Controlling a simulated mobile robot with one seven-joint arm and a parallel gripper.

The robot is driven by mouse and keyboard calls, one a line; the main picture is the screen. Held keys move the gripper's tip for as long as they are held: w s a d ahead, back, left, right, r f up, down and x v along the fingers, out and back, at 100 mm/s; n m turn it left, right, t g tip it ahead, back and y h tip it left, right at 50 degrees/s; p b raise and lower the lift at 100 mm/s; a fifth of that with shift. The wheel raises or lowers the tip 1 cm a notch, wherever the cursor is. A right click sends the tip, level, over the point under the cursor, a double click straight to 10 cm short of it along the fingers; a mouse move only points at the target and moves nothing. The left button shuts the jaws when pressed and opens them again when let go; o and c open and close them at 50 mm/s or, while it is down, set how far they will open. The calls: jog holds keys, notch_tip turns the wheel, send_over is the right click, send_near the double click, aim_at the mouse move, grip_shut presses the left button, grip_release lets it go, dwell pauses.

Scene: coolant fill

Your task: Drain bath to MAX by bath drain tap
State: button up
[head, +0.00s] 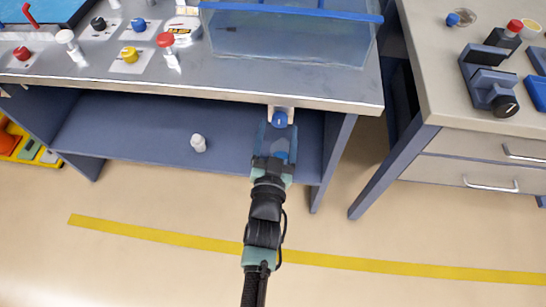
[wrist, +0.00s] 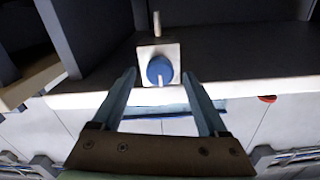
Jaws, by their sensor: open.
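The bath drain tap is a round blue knob (head: 279,118) on a pale plate under the bench's front edge. In the wrist view the blue knob (wrist: 160,70) faces me, with a pale mark on its lower part. My gripper (head: 278,131) is open, its fingertips to the left and right of the knob; it also shows in the wrist view (wrist: 159,78). I cannot tell whether the fingers touch it. The bath (head: 290,38) is a clear tank with a blue rim on the bench above. I cannot read a MAX mark or the liquid level.
The bench (head: 130,82) carries several red, yellow and black knobs at the left. A small white bottle (head: 198,143) stands on the blue shelf below. A drawer cabinet (head: 480,170) stands to the right. A yellow line (head: 160,235) crosses the open floor.

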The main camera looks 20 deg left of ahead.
jog(key=v, duration=1.1)
jog(key=shift+s, duration=0.15)
jog(key=w+d+r+t, duration=0.2)
jog(key=w+r, duration=0.2)
jog(key=r, duration=0.7)
jog(key=w+d+r+t+h, duration=0.1)
jog(key=w+r, duration=0.2)
jog(key=r, duration=0.7)
jog(key=w+d+r+t, duration=0.2)
jog(key=w+r, duration=0.2)
jog(key=r, duration=0.7)
jog(key=s+d+r+t+h, duration=0.15)
jog(key=s+r, duration=0.25)
jog(key=r, duration=0.5)
jog(key=s+d+r+m+t+h, duration=0.1)
jog(key=s+d+r+t, duration=0.15)
jog(key=r, duration=0.65)
jog(key=s+d+r+t+h, duration=0.1)
jog(key=s+d+r+h, duration=0.2)
jog(key=r, duration=0.5)
notch_tip(320, 180, up, 14)
jog(key=s+y+p, duration=0.1)
jog(key=p, duration=1.3)
jog(key=shift+s+d+y, duration=0.1)
jog(key=shift+d+y, duration=0.05)
jog(key=shift+y, duration=0.1)
